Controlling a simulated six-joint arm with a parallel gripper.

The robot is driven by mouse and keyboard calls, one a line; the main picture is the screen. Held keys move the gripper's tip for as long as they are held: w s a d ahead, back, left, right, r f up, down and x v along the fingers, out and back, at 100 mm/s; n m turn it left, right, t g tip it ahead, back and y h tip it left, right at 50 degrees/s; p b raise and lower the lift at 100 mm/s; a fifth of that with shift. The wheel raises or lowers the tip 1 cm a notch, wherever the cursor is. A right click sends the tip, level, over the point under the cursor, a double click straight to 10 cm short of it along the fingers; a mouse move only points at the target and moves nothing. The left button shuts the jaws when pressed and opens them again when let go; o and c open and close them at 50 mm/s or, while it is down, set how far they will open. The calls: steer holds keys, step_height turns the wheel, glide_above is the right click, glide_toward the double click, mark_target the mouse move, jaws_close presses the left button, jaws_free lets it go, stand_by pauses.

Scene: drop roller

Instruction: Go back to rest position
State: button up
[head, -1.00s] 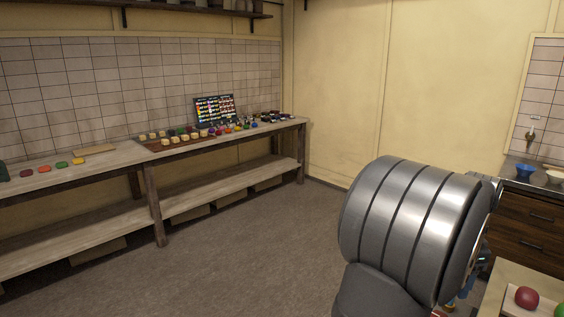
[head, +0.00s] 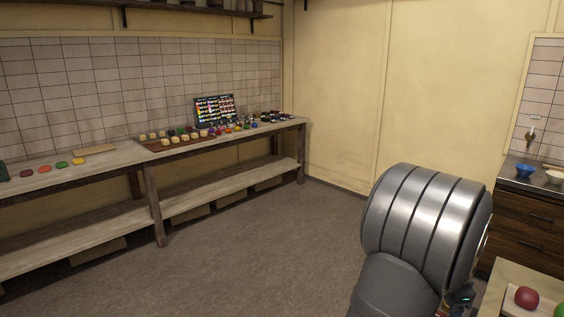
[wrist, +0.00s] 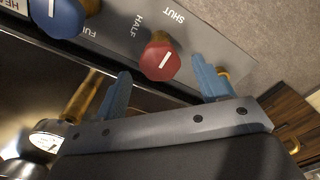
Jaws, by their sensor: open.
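My gripper (wrist: 162,72) shows in the wrist view with its two blue fingers spread apart and nothing held between them. A red knob (wrist: 160,60) with a white mark is on a grey panel (wrist: 220,42) beyond the fingers, framed between them. I cannot tell how far the fingertips are from it. The panel carries the words SHUT and HALF and a partly hidden third label. A blue knob (wrist: 62,16) is at the top left of the wrist view. In the head view my thick grey arm link fills the lower right, and the gripper is hidden.
A long workbench (head: 60,183) with coloured pieces and a dark display board (head: 214,110) runs along the left wall. A counter with drawers (head: 530,222) stands at the right. A red ball (head: 526,297) sits on a near table at lower right. The middle floor is clear.

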step_height(320, 180, down, 2)
steer(key=shift+f, duration=0.1)
steer(key=n, duration=0.3)
steer(key=shift+n, duration=0.4)
steer(key=n, duration=0.4)
steer(key=shift+n, duration=0.3)
steer(key=n, duration=0.4)
steer(key=shift+n, duration=2.4)
